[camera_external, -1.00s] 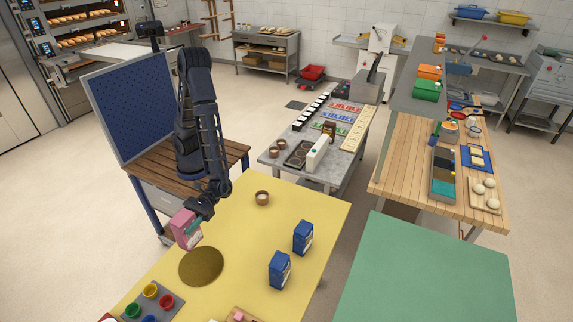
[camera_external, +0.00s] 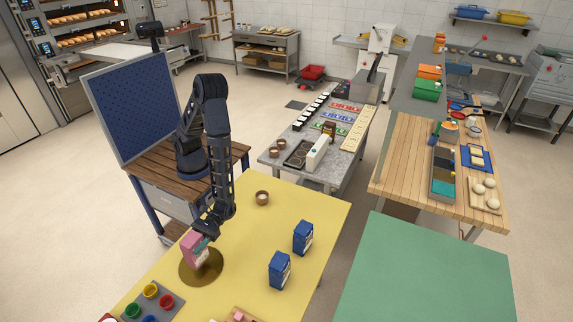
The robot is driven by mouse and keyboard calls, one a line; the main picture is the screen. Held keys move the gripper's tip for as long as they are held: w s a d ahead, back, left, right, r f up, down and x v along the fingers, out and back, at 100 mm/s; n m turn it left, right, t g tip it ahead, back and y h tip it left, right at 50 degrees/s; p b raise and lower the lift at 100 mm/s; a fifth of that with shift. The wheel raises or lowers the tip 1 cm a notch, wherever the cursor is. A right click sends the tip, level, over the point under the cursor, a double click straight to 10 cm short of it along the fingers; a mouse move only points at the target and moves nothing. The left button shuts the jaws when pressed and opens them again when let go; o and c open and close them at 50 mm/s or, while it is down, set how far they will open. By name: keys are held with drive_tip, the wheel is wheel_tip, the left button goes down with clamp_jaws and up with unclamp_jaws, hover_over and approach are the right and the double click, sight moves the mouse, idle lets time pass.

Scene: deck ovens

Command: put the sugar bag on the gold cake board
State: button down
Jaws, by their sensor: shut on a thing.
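The pink bag (camera_external: 193,248), which I take as the sugar bag, is in my gripper (camera_external: 207,238). The gripper is shut on its upper part, and the bag looks slightly tilted. The round gold cake board (camera_external: 213,272) lies on the yellow table, and the bag is over its upper left part. I cannot tell whether the bag's bottom touches the board. Part of the board is hidden behind the bag.
Two blue bags (camera_external: 279,270) and (camera_external: 303,238) stand right of the board. A brown cup (camera_external: 262,198) stands at the back of the yellow table (camera_external: 322,212). A grey tray with coloured cups (camera_external: 165,301) is at the front left.

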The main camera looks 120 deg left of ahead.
sight(187, 259)
drive_tip(key=shift+f, duration=1.85)
drive_tip(key=shift+f, duration=0.15)
drive_tip(key=c, duration=0.5)
unclamp_jaws()
